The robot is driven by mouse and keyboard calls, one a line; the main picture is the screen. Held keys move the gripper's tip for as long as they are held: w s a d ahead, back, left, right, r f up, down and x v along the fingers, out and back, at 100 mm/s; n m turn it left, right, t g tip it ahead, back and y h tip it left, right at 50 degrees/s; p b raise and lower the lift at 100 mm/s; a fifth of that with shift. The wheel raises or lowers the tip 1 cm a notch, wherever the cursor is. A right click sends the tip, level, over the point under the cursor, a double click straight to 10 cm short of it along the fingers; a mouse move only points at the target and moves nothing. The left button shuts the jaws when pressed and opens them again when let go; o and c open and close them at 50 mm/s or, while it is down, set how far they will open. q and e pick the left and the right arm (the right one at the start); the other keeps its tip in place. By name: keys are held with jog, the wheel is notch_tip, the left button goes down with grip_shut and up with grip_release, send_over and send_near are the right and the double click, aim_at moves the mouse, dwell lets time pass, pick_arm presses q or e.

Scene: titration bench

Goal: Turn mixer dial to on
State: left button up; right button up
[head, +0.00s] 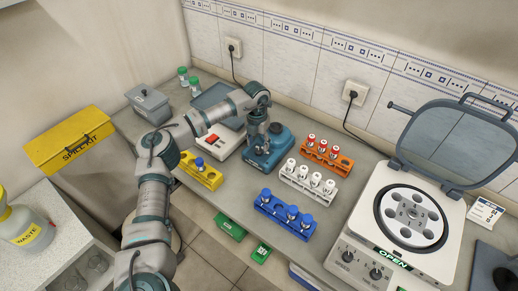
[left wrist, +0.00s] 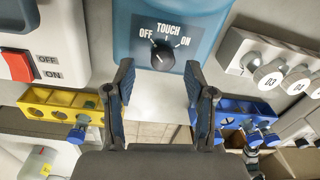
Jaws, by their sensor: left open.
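The blue mixer (head: 268,160) stands on the bench below the wall tiles. In the left wrist view its front panel (left wrist: 205,18) carries OFF, TOUCH and ON labels. The black dial (left wrist: 162,57) is on that panel, and its white mark seems to point up and left, toward OFF. My left gripper (left wrist: 159,78) is open and empty. Its two fingertips are spread to the left and right of the dial, and contact is not visible. In the head view the left gripper (head: 257,132) hangs over the mixer and hides part of it. My right gripper is not in view.
A white device with a red switch (head: 212,138) stands left of the mixer. A yellow rack (head: 199,177), a blue rack (head: 284,215), a white rack (head: 306,184) and an orange rack (head: 327,157) surround it. A centrifuge (head: 400,225) with a raised lid is at right.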

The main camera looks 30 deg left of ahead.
aim_at(259, 150)
pick_arm(q)
notch_tip(259, 150, down, 2)
jog(key=shift+f, duration=0.2)
jog(key=shift+d+f, duration=0.2)
jog(key=shift+f, duration=0.15)
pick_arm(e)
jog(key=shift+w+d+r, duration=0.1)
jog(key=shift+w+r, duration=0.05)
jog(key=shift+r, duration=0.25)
pick_arm(q)
grip_shut()
